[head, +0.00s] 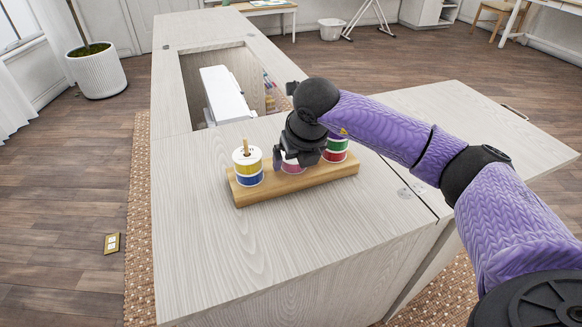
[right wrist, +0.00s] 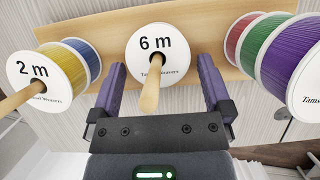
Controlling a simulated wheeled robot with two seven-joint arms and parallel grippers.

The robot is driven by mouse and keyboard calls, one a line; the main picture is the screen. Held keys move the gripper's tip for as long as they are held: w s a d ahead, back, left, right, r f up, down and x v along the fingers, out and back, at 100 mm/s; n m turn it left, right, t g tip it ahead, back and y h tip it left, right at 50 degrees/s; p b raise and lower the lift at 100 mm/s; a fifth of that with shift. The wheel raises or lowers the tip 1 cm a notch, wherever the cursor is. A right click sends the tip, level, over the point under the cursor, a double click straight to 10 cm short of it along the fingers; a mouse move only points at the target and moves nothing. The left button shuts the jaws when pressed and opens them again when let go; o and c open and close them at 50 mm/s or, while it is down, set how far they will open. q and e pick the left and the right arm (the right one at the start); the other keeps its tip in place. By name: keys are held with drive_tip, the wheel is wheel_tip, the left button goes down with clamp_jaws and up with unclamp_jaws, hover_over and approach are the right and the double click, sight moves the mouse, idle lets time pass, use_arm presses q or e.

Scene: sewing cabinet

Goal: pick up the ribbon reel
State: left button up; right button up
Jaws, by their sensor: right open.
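A wooden stand (head: 265,195) on the cabinet top bears reels on pegs. The middle reel (head: 291,166), pinkish at its side, is mostly hidden by my right gripper (head: 298,157) in the head view. In the right wrist view this reel shows a white face marked "6 m" (right wrist: 144,43) with a peg through it. My right gripper (right wrist: 163,75) is open, with one purple finger on each side of the middle reel. I cannot tell whether the fingers touch it. My left gripper is not in view.
A yellow-and-blue stack (head: 247,168) stands left of the middle reel, its top marked "2 m". A stack with green and red reels (head: 337,148) stands close on the right. Behind is a cabinet opening with a white machine (head: 224,95). The front cabinet top is clear.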

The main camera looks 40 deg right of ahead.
drive_tip(key=shift+w+f, duration=0.15)
drive_tip(key=shift+f, duration=0.2)
drive_tip(key=shift+r, duration=0.1)
drive_tip(key=shift+c, duration=1)
drive_tip(key=c, duration=0.9)
use_arm(q)
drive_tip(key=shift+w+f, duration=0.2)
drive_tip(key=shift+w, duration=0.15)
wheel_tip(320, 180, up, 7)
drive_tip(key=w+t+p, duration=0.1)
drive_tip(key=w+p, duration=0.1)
drive_tip(key=p, duration=0.5)
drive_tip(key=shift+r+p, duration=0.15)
drive_tip(key=shift+p, duration=0.25)
use_arm(e)
wheel_tip(320, 180, up, 18)
drive_tip(key=shift+r, duration=0.1)
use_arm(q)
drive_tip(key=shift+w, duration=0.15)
